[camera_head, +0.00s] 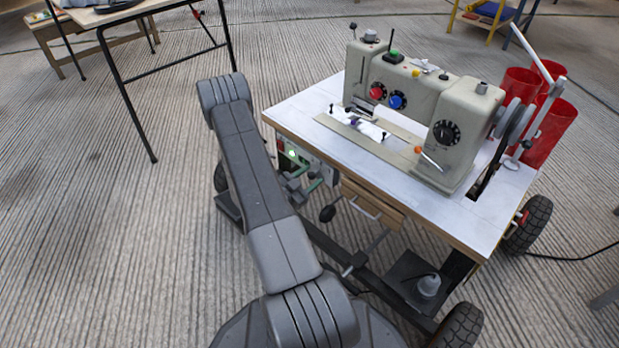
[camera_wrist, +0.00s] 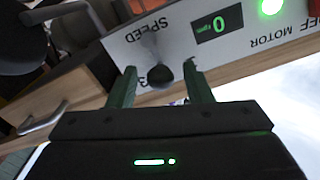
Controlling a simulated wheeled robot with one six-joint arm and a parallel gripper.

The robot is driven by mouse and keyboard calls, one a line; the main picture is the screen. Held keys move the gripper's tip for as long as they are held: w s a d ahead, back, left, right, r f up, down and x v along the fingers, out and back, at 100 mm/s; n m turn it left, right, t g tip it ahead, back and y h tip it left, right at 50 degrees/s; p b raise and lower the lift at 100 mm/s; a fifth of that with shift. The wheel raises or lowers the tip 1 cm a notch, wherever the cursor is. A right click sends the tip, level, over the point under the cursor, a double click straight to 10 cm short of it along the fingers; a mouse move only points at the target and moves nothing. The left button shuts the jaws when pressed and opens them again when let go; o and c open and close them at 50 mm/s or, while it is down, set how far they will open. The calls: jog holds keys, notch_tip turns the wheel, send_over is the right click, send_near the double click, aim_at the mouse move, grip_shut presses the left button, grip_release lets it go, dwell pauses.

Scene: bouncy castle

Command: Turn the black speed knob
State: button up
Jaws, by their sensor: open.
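The black speed knob (camera_wrist: 160,75) sits on a pale control panel (camera_wrist: 122,42), under the upside-down word SPEED in the wrist view. My gripper (camera_wrist: 160,68) is open, with one green finger on each side of the knob. A gap shows between the knob and each finger, and I cannot tell whether the tips reach the panel. The panel's display (camera_wrist: 219,24) reads 0 rpm, and a green light (camera_wrist: 271,7) glows beside it. In the head view my gripper (camera_head: 305,186) is at the table's front left, and the knob cannot be made out there.
A sewing machine (camera_head: 432,108) stands on the white-topped wheeled table (camera_head: 300,108). A wooden drawer (camera_head: 372,204) with a metal handle is right of the panel, and a round black pad (camera_head: 327,213) hangs below. Red bins (camera_head: 549,134) stand behind.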

jog(key=p+v, duration=0.3)
jog(key=v, duration=1)
jog(key=shift+s+a, duration=0.25)
jog(key=b+x, duration=0.3)
jog(key=x, duration=1.1)
jog(key=shift+a, duration=0.1)
